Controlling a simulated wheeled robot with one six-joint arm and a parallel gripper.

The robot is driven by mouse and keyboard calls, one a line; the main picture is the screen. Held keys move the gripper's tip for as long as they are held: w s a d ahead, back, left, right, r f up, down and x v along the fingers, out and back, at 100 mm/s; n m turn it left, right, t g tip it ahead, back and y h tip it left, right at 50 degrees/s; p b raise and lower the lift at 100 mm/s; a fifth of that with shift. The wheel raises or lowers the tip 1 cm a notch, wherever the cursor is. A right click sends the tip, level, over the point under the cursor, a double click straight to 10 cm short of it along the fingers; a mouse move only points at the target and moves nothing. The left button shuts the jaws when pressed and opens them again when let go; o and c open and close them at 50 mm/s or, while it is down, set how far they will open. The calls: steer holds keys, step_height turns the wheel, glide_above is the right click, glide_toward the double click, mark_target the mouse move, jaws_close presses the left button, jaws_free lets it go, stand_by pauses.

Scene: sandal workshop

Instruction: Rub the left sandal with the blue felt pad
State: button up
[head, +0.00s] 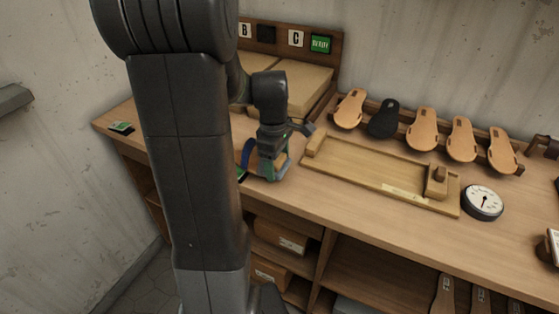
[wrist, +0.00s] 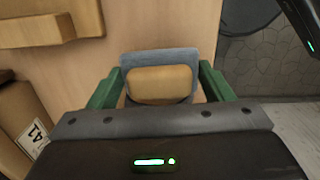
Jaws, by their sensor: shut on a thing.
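My gripper (head: 266,172) is low over the bench, left of the wooden jig. In the wrist view its green fingers stand on both sides of a blue-grey felt pad (wrist: 160,56) with a tan block-shaped grip (wrist: 160,83). The gripper is shut on this pad. In the head view a dark blue curved band (head: 247,152) shows just left of the fingers, at the bench surface. It may be a strap of the left sandal; the gripper and my arm hide most of that spot. I cannot tell whether the pad touches anything.
A wooden jig tray (head: 365,181) with a block lies right of my gripper, and a round dial (head: 482,203) beyond it. Several soles (head: 424,129) lean on a rack behind. Bins (head: 302,82) stand at the back. A small green-marked item (head: 121,128) lies at the left end.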

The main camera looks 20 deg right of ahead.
steer(key=shift+s+d+f, duration=0.1)
steer(key=shift+s+d, duration=0.05)
steer(key=shift+s, duration=0.2)
steer(key=shift+w+f, duration=0.15)
steer(key=shift+w, duration=0.2)
steer(key=shift+s, duration=0.4)
steer(key=shift+w+a+f, duration=0.2)
steer(key=shift+w, duration=0.2)
step_height(320, 180, up, 7)
steer(key=p, duration=0.6)
steer(key=shift+r, duration=0.1)
steer(key=shift+s, duration=0.1)
